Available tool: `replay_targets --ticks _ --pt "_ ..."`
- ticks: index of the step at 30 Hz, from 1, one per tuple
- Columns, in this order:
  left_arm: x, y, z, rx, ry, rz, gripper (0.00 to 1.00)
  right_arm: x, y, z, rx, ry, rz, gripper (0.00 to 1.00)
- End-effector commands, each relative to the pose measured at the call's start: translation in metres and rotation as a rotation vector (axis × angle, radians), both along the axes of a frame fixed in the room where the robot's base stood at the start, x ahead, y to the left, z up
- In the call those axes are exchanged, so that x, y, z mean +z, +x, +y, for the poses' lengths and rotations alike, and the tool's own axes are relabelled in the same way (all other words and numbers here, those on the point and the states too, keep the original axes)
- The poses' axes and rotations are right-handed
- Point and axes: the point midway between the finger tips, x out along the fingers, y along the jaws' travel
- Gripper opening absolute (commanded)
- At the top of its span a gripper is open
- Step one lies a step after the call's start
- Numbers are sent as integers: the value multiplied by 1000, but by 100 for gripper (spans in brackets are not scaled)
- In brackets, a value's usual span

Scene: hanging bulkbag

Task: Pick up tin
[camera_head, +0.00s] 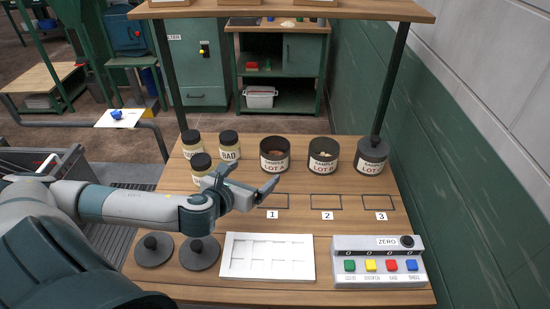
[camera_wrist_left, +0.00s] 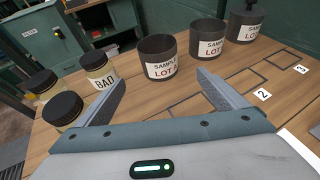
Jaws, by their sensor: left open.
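Three dark round tins with white labels stand in a row at the back of the table. The left tin (camera_head: 274,155) is open, and its label reads SAMPLE LOT A in the wrist view (camera_wrist_left: 158,60). The middle tin (camera_head: 323,156) is open with pale pieces inside. The right tin (camera_head: 371,157) has a knobbed lid on it. My left gripper (camera_head: 249,178) is open and empty, in front of and slightly left of the left tin. In the wrist view its spread fingers (camera_wrist_left: 163,84) point toward that tin, apart from it. My right gripper is not in view.
Several black-capped jars (camera_head: 229,146), one marked BAD, stand close left of my gripper. Two knobbed lids (camera_head: 199,254), a white tray (camera_head: 267,275) and a button box (camera_head: 378,265) lie in front. Outlined spots numbered 1 to 3 are empty. A post (camera_head: 391,85) rises behind the right tin.

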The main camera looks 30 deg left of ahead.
Motion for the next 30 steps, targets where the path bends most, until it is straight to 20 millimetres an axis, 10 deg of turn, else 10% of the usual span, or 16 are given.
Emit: replay_targets --ticks 30 --pt "-46 111 18 0 -1 0 93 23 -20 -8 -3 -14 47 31"
